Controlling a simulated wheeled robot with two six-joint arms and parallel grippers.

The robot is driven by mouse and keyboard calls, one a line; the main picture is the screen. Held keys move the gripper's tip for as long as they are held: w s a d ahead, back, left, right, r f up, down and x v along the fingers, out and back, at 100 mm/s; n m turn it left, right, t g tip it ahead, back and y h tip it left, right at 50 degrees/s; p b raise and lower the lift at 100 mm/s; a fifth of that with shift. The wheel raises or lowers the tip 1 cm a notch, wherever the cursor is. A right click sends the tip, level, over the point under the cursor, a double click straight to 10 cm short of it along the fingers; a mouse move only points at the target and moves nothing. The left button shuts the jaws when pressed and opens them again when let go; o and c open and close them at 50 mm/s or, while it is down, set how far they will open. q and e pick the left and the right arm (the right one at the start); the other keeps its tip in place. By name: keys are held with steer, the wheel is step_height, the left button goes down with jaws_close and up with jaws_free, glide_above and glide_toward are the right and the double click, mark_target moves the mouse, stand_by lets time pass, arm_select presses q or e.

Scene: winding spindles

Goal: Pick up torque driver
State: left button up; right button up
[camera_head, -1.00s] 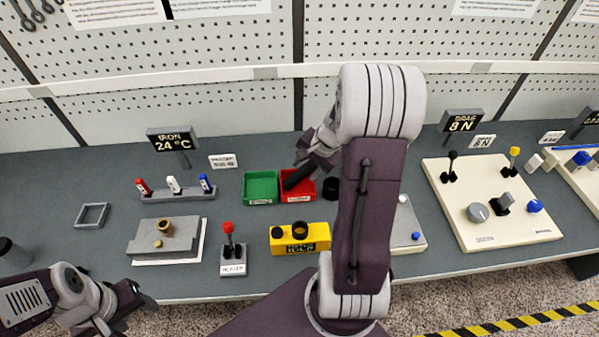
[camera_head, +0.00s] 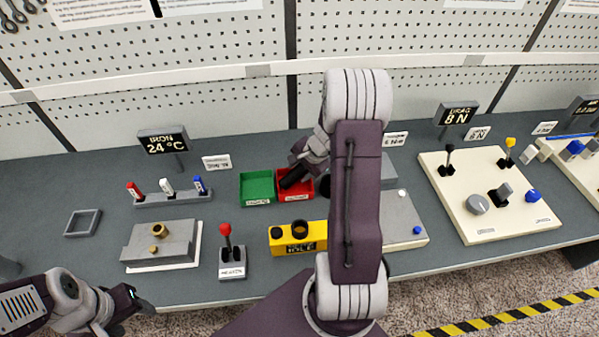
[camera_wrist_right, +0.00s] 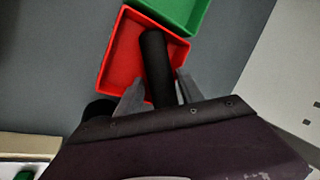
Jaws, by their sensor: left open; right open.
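A black cylinder (camera_wrist_right: 157,60), likely the torque driver's handle, lies over the red tray (camera_wrist_right: 121,53) in the right wrist view. In the head view the dark cylinder (camera_head: 295,178) shows at the red tray (camera_head: 298,214). My right gripper (camera_wrist_right: 155,92) is open, with one finger on each side of the cylinder's near end. I cannot tell whether the fingers touch it. In the head view my right gripper (camera_head: 300,166) is partly hidden behind its own forearm. My left gripper (camera_head: 140,301) is open and empty at the bench's front edge, lower left.
A green tray (camera_head: 257,187) adjoins the red tray on its left. A yellow box (camera_head: 289,245) and a red-knobbed lever (camera_head: 226,231) stand in front. A black cup (camera_head: 324,187) is right of the red tray, partly hidden by my arm.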

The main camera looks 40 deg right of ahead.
mark_target(299, 169)
steer(key=shift+w, duration=0.1)
jaws_close()
steer(key=shift+r, duration=0.1)
steer(key=shift+r, duration=0.15)
step_height(299, 169, up, 4)
steer(key=shift+p, duration=1)
steer(key=s+d+r, duration=0.6)
steer(key=d, duration=0.3)
steer(key=shift+s+d+r, duration=0.25)
steer(key=shift+s+r, duration=0.05)
steer(key=shift+s, duration=0.1)
